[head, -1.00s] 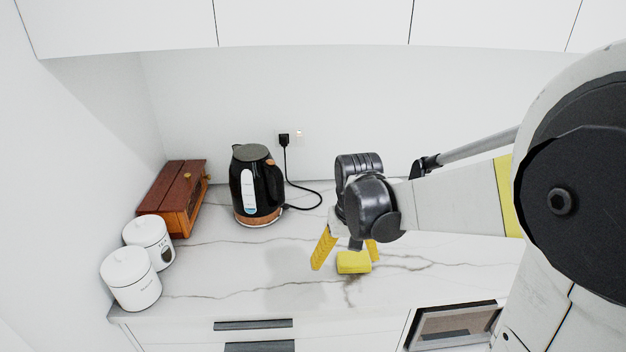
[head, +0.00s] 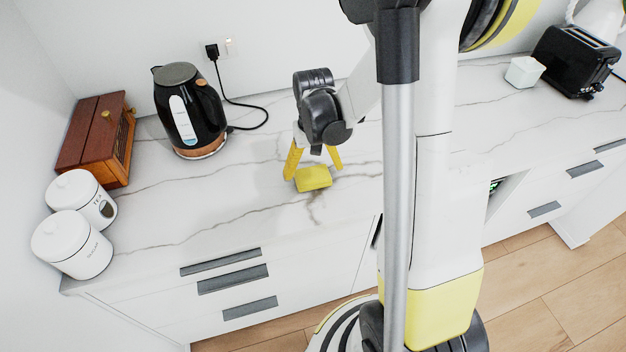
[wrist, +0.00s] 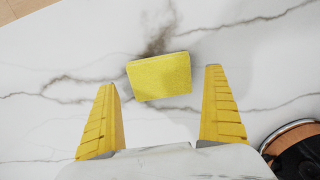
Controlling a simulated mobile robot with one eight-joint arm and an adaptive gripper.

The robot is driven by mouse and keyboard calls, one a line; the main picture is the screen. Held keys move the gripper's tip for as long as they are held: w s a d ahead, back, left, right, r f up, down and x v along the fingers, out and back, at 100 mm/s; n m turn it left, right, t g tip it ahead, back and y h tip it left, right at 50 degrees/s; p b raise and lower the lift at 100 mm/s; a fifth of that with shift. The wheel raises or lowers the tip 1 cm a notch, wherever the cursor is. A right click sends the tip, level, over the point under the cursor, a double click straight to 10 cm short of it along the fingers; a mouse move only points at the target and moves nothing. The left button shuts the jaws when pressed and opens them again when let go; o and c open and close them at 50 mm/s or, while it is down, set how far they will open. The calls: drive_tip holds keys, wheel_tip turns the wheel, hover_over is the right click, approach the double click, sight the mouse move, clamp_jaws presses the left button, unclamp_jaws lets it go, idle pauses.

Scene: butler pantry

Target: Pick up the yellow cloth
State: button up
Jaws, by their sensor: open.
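The yellow cloth (head: 314,178) is a small folded block lying on the marble counter. It also shows in the wrist view (wrist: 160,77), just beyond the fingertips and roughly centred between them. My gripper (head: 313,172) has two yellow fingers and is open, pointing down at the cloth. In the wrist view my gripper (wrist: 162,80) has its fingers spread to either side of the cloth, with a gap on each side and nothing held.
A black kettle (head: 187,115) stands left of my gripper, its cord running to a wall socket. A wooden box (head: 97,140) and two white canisters (head: 75,245) are at the left. A black toaster (head: 575,62) and small white pot (head: 524,72) stand far right. Counter (head: 210,205) near the cloth is clear.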

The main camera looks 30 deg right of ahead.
wheel_tip(320, 180, down, 3)
drive_tip(key=shift+r+b, duration=0.1)
drive_tip(key=shift+b, duration=0.25)
drive_tip(key=c, duration=1)
drive_tip(key=shift+c, duration=0.2)
drive_tip(key=shift+r, duration=0.1)
drive_tip(key=shift+r+p, duration=0.4)
drive_tip(key=shift+r, duration=0.25)
wheel_tip(320, 180, up, 3)
drive_tip(key=shift+p, duration=0.65)
drive_tip(key=s+d+r+p, duration=0.3)
drive_tip(key=s+d+r, duration=0.3)
drive_tip(key=s+d, duration=0.2)
drive_tip(key=shift+r, duration=0.3)
drive_tip(key=shift+s+d, duration=0.1)
